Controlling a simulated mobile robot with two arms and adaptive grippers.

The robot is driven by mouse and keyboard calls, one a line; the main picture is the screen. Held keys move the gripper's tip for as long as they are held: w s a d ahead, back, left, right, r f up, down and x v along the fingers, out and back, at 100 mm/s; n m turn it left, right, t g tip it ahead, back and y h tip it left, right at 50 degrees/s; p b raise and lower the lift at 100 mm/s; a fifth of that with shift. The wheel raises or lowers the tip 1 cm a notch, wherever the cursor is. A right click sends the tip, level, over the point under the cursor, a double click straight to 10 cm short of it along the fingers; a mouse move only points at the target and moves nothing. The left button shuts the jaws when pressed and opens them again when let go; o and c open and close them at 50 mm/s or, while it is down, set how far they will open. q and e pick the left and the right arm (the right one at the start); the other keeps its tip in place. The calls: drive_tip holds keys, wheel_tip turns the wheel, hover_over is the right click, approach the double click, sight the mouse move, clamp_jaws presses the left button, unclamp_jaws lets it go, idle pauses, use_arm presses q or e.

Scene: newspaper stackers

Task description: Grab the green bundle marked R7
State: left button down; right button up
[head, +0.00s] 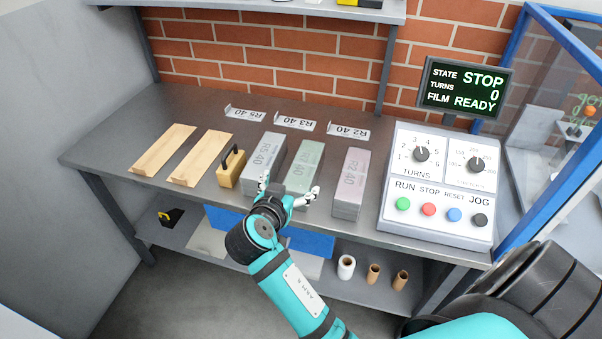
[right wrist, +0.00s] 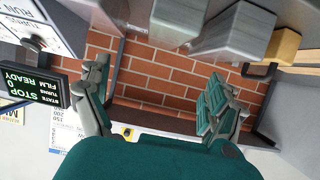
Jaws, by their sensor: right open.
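The green bundle (head: 305,165) lies on the grey workbench between a grey bundle (head: 265,160) and a pink bundle (head: 348,185). Its top print is too small to read surely as R7. My right gripper (head: 289,190) is open and empty at the bundle's near end, one finger toward the grey bundle, the other by the green one's right side. It hides part of the near end. In the right wrist view, the open fingers (right wrist: 157,88) are apart with brick wall between them, and the green bundle (right wrist: 178,22) shows beyond them at the top. My left gripper is not in view.
Tags (head: 294,121) stand behind the bundles. A wooden block with a black handle (head: 231,168) and two wooden wedges (head: 163,150) lie left. A control panel (head: 440,185) stands right, under a screen (head: 465,87) reading STOP. Rolls (head: 373,274) stand on the lower shelf.

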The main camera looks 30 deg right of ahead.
drive_tip(key=p, duration=0.2)
approach(303, 167)
drive_tip(key=d, duration=0.1)
drive_tip(key=w+d, duration=0.2)
drive_tip(key=shift+w+d+f, duration=0.15)
drive_tip(key=shift+d+f, duration=0.15)
drive_tip(key=shift+d, duration=0.1)
drive_tip(key=shift+a+f+p+x, duration=0.15)
drive_tip(key=shift+p+x, duration=0.05)
drive_tip(key=shift+x, duration=0.7)
drive_tip(key=shift+a+f+p+x, duration=0.1)
drive_tip(key=shift+f+p+x, duration=0.1)
drive_tip(key=shift+x, duration=0.65)
drive_tip(key=shift+a+f+p+x, duration=0.15)
drive_tip(key=shift+p+x, duration=0.05)
drive_tip(key=shift+x, duration=0.7)
drive_tip(key=shift+w, duration=0.15)
drive_tip(key=c, duration=1.6)
drive_tip(key=shift+w+r, duration=0.1)
drive_tip(key=shift+r, duration=0.05)
drive_tip(key=shift+c, duration=0.7)
